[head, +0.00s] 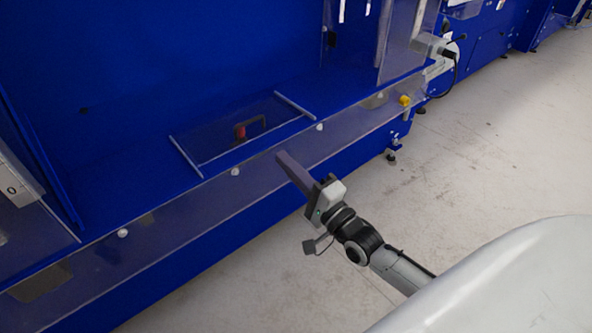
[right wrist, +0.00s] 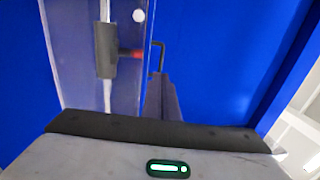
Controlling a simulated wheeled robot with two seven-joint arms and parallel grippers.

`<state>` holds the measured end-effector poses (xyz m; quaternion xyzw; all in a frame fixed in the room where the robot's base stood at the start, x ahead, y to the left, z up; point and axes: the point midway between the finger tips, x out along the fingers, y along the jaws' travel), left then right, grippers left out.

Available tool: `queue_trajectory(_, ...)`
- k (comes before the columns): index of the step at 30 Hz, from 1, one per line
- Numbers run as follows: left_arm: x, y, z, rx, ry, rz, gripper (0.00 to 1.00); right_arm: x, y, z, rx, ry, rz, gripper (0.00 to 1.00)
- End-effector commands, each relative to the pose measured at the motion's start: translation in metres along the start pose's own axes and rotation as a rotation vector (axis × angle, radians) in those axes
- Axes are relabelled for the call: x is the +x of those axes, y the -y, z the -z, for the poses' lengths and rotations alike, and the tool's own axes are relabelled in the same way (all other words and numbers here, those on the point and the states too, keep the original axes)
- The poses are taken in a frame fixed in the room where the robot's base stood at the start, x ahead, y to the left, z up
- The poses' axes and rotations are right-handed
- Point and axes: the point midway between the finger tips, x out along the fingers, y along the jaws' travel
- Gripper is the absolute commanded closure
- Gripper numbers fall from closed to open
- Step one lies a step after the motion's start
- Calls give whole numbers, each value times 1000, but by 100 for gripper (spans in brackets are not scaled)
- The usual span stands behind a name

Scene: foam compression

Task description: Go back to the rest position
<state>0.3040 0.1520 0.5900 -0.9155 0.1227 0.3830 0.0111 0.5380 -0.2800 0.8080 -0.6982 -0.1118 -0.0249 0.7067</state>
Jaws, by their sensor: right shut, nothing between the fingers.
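My right gripper (head: 284,160) is shut and empty. Its long grey fingers point up and left toward the front edge of the blue machine (head: 180,60), and it hangs in front of the machine. In the right wrist view the closed fingers (right wrist: 160,85) show as one narrow grey shape against blue. My right arm reaches in from the lower right in the head view. My left gripper is not in view.
A clear panel (head: 215,142) with light edge strips and a dark and red handle (head: 250,127) lies in the blue deck. A yellow knob (head: 405,100) sits near the machine's corner. The grey floor (head: 480,150) to the right is open.

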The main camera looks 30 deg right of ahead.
Motion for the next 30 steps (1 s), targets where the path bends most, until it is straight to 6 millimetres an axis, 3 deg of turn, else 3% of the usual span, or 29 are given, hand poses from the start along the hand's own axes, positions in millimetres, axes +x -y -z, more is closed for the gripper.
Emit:
queue_trajectory(4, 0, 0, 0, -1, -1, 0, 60, -19, -1, 0, -2, 1, -2, 100)
queue_trajectory(13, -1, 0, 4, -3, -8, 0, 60, -26, -1, -1, -6, 2, -4, 100)
queue_trajectory(17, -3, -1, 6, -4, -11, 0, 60, -38, -20, -17, -109, 25, -80, 100)
queue_trajectory(20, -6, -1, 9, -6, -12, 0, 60, -63, -50, -44, -308, 87, -210, 100)
queue_trajectory(24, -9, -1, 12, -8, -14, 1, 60, -119, -100, -90, -685, 268, -422, 100)
queue_trajectory(30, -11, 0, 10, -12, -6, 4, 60, -203, -142, -134, -1144, 607, -609, 100)
